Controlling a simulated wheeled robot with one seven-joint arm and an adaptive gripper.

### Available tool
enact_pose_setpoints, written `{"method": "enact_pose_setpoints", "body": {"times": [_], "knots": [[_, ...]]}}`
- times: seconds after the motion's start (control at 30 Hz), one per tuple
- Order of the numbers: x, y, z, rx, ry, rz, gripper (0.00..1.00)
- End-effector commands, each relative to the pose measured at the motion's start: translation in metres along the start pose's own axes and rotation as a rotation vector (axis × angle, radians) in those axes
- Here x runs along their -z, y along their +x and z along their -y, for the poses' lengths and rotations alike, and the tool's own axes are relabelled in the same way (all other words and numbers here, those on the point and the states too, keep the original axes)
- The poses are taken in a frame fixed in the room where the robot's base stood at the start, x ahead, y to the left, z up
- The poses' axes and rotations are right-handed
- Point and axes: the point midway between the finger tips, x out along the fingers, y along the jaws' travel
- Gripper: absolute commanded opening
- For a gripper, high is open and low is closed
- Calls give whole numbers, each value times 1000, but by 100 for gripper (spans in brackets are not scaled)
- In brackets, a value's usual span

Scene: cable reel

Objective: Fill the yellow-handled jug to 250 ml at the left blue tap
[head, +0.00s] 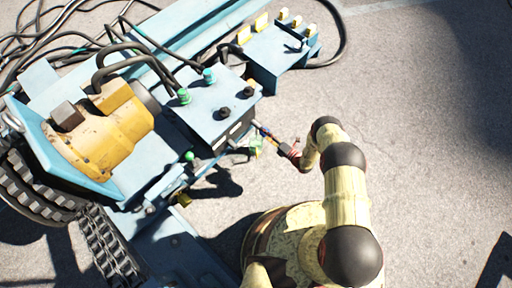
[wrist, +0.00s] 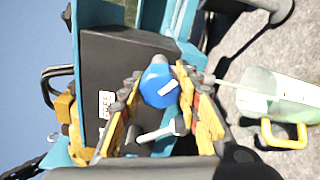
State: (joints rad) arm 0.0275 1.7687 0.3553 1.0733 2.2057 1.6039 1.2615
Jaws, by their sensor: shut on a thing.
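My gripper (wrist: 156,98) is closed around the round blue tap knob (wrist: 158,85), with a finger on each side of it, in the wrist view. In the head view my gripper (head: 265,134) is at the near side of the blue machine. A pale stream (wrist: 224,84) runs from beside the right finger to the mouth of the translucent jug (wrist: 268,92). The jug's yellow handle (wrist: 284,136) shows at the right of the wrist view. In the head view the small jug (head: 256,147) is beside my gripper. Its liquid level and scale cannot be read.
A grey-and-white lever (wrist: 163,131) sits close to the blue knob. The blue machine carries a yellow motor (head: 105,135), green-capped fittings (head: 184,97), black knobs (head: 224,113) and black hoses (head: 120,55). Open pavement (head: 420,130) lies to the right.

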Motion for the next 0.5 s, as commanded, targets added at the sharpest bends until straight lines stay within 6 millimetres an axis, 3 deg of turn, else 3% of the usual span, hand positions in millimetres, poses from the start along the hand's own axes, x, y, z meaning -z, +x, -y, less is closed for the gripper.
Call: {"method": "enact_pose_setpoints", "body": {"times": [0.5], "knots": [[-4, 1, 0, -2, 668, 5, 10]]}}
